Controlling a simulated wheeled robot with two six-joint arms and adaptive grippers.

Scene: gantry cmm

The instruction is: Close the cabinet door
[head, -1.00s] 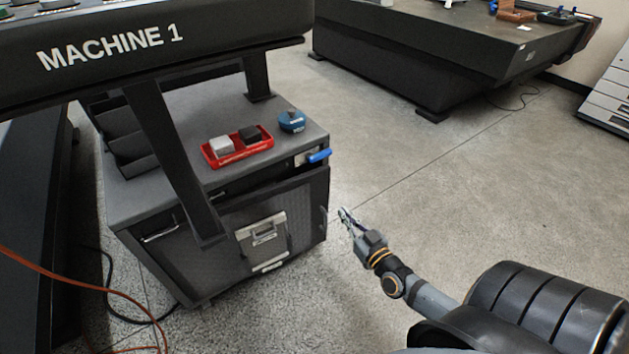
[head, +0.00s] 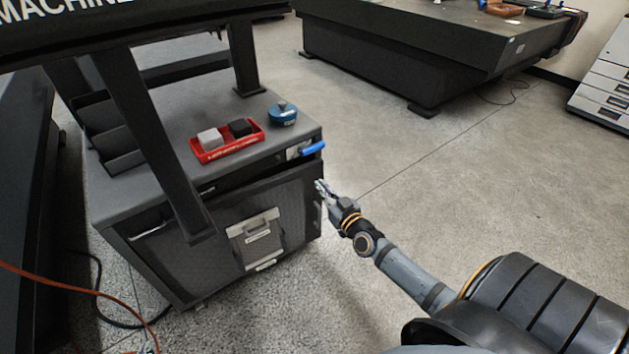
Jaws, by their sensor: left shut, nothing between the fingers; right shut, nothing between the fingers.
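The dark cabinet door (head: 290,215) is on the front of the grey cabinet under the MACHINE 1 beam, with a light grey holder (head: 255,238) on its face. A dark gap shows along its top edge, so it looks slightly ajar; how far is hard to tell. My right gripper (head: 321,187) is shut and empty at the door's right edge; I cannot tell whether it touches. My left gripper (head: 149,347) barely shows at the bottom edge, left of and below the cabinet, its fingers shut and empty.
On the cabinet top (head: 190,100) are a red tray (head: 227,151) with two blocks and a blue round item (head: 283,114). A blue handle (head: 313,147) sticks out above the door. A beam leg (head: 160,150) stands before the cabinet. An orange cable (head: 75,286) lies left. Floor right is clear.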

